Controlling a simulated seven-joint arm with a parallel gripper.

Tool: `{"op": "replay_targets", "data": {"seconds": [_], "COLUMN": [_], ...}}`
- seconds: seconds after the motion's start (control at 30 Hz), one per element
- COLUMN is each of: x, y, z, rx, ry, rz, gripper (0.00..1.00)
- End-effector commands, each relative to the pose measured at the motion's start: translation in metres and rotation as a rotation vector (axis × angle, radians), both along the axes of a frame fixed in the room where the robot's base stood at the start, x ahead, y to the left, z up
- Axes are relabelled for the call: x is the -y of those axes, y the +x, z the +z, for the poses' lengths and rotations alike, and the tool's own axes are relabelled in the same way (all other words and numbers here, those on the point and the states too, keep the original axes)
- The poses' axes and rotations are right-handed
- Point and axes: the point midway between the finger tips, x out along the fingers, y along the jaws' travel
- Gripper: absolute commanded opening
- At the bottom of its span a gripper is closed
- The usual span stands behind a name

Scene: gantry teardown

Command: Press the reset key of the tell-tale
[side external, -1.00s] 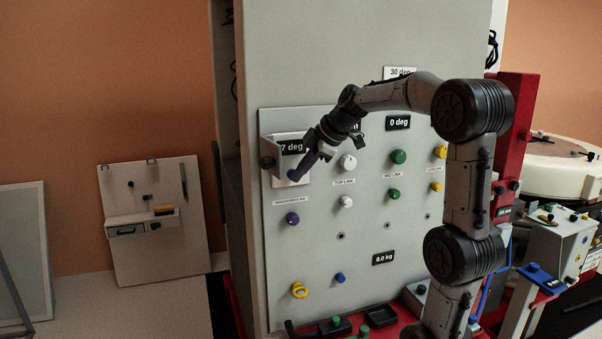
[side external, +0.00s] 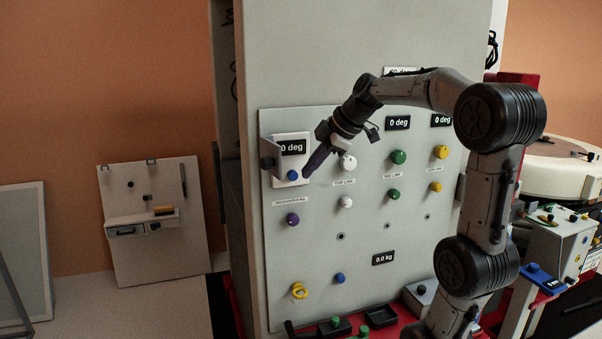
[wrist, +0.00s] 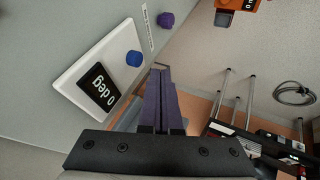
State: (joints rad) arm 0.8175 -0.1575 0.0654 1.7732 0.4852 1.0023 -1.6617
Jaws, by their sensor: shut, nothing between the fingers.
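In the wrist view the plate (wrist: 75,70), the display (wrist: 98,90) and the blue key (wrist: 134,58) show at the left. My gripper (side external: 307,175) has purple fingers, shut and empty, just to the right of the key and apart from it. In the wrist view the fingertips (wrist: 160,68) are also beside the key, not covering it.
A purple knob (side external: 292,219) is below the plate; it also shows in the wrist view (wrist: 166,19). White knobs (side external: 347,162), green knobs (side external: 397,157) and yellow knobs (side external: 440,152) fill the panel to the right. A grey bracket (side external: 269,152) stands out at the plate's left.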

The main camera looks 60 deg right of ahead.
Motion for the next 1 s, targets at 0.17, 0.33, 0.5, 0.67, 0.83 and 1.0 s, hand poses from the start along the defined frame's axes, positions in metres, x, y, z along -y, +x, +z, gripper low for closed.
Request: {"op": "replay_targets", "data": {"seconds": [0.17, 0.33, 0.5, 0.67, 0.83, 1.0], "x": [-0.002, -0.004, -0.005, -0.005, -0.005, -0.005], "y": [-0.023, -0.036, -0.042, -0.042, -0.042, -0.042], "z": [0.031, 0.048, 0.055, 0.056, 0.056, 0.055], "rx": [0.001, 0.0, -0.001, -0.002, -0.002, -0.002], "ry": [-0.002, -0.001, 0.0, 0.001, 0.001, 0.001], "rz": [-0.002, -0.001, 0.001, 0.002, 0.002, 0.002], "gripper": [0.0, 0.0, 0.0, 0.0, 0.0, 0.0]}}
